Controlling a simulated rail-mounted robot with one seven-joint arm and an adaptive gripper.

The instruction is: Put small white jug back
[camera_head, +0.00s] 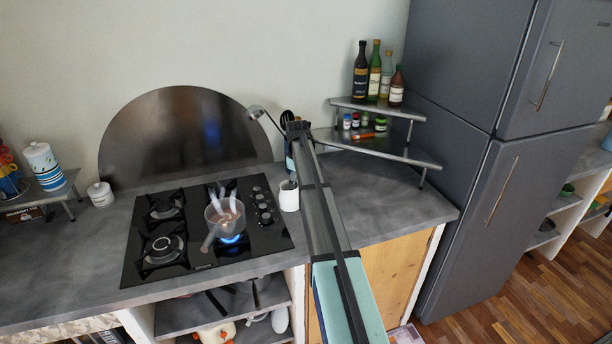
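A small white jug (289,197) stands upright on the grey counter, just right of the black hob and close to the left side of my arm. My arm reaches in from the bottom of the view towards the back wall. My gripper (297,128) is at its far end, beyond the jug in the picture and near some dark utensils. The arm hides the fingers, so I cannot see whether they are open or hold anything.
A steaming glass pan (225,216) sits over a lit blue flame on the hob (160,262). A corner shelf (345,139) carries bottles and small jars at right, beside the grey fridge (470,150). A lidded white pot (101,195) stands left. Counter right of my arm is clear.

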